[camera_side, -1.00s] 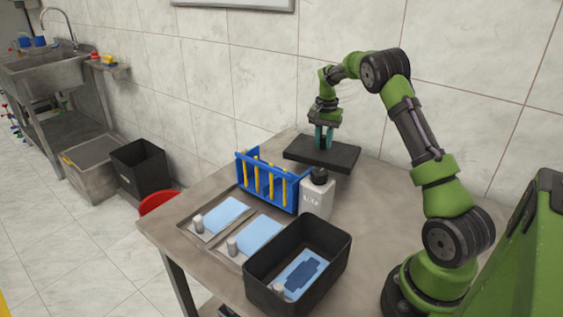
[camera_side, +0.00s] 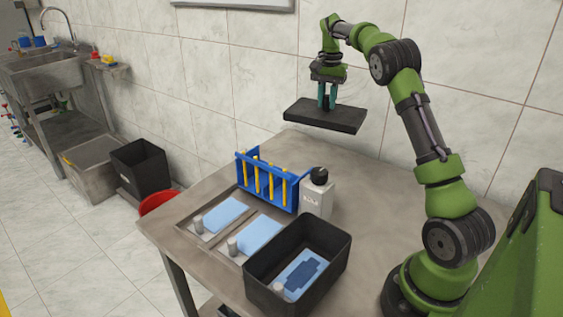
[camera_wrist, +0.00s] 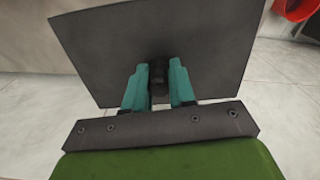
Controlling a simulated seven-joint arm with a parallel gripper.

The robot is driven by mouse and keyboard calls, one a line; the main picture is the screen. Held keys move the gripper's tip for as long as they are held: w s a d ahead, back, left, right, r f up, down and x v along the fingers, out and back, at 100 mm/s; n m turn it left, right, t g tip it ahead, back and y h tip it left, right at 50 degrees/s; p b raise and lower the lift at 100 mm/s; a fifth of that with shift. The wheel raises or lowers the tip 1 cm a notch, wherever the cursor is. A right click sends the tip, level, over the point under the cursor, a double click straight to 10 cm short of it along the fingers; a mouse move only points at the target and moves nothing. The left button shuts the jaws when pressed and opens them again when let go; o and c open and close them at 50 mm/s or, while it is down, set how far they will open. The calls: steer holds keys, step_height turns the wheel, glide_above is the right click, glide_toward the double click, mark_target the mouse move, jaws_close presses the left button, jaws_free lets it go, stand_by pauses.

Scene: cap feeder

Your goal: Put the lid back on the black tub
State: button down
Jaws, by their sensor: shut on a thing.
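The black lid (camera_side: 324,117) is a flat dark slab held in the air above the back of the table. My gripper (camera_side: 326,103) is shut on the knob on the lid's top. In the wrist view, my gripper's teal fingers (camera_wrist: 159,87) press on both sides of the dark knob, and the lid (camera_wrist: 200,40) spreads out beyond them. The black tub (camera_side: 338,259) stands open at the front of the table, well below and in front of the lid. Inside it lie a light blue piece with a dark shape and a small pale cylinder.
A blue rack (camera_side: 283,190) with yellow tubes and a white bottle (camera_side: 317,199) with a black cap stand behind the tub. Two shallow trays with blue pads lie to its left. The table's back right is bare.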

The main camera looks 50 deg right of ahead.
steer(key=shift+w+a+r, duration=0.1)
steer(key=shift+a+r, duration=0.1)
steer(key=shift+r, duration=0.4)
steer(key=shift+a+r, duration=0.2)
steer(key=shift+r, duration=0.4)
steer(key=s+a+r+n, duration=0.1)
steer(key=s+a+n, duration=0.2)
steer(key=a, duration=0.7)
steer(key=s+a+r+n, duration=0.15)
steer(key=a+n, duration=0.25)
steer(key=a, duration=0.7)
steer(key=s+a+n, duration=0.3)
steer(key=a, duration=0.7)
steer(key=s+a+f+n, duration=0.3)
steer(key=s+a+n, duration=0.2)
steer(key=s+a, duration=0.55)
step_height(320, 180, down, 9)
steer(key=d, duration=0.1)
steer(key=shift+s+d, duration=0.4)
steer(key=shift+s, duration=0.05)
steer(key=shift+f, duration=0.4)
steer(key=shift+f, duration=0.5)
